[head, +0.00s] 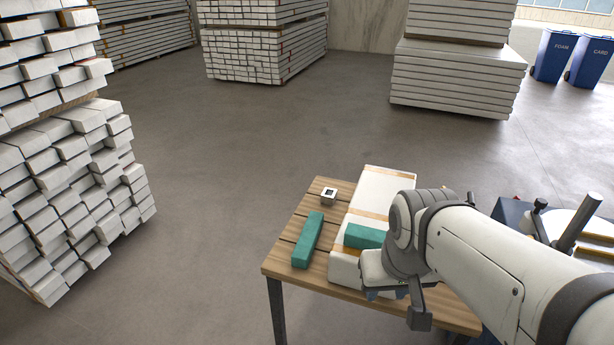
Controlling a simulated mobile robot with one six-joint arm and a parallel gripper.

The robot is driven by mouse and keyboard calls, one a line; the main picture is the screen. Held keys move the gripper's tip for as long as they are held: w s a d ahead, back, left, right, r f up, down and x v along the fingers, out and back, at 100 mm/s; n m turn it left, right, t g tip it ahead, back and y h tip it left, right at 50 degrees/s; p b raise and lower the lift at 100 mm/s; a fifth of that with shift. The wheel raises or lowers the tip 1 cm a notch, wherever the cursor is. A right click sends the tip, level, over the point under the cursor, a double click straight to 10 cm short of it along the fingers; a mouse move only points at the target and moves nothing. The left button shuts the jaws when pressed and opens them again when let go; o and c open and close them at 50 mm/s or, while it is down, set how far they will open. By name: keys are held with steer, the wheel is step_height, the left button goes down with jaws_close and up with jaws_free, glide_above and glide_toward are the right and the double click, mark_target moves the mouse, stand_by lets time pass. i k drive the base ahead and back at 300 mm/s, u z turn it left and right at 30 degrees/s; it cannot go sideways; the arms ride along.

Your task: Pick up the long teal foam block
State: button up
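A long teal foam block (308,240) lies on the left part of the wooden table (283,260), its length running away from me. A second teal block (363,236) rests on the white strapped bundle (384,184); its right end is hidden behind my arm, so its full length does not show. My gripper (400,299) is over the near right part of the table, to the right of the long block and apart from it. The gripper points down and its fingers are largely hidden, so its opening and anything between them cannot be told.
A small white square piece with a hole (329,195) sits at the table's far left. Stacks of white beams (75,185) stand on the left, with more stacks behind. Blue bins (554,57) stand far right. The floor left of the table is clear.

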mark_target(301, 258)
steer(key=z, duration=0.05)
steer(key=i, duration=0.9)
steer(key=z, duration=0.05)
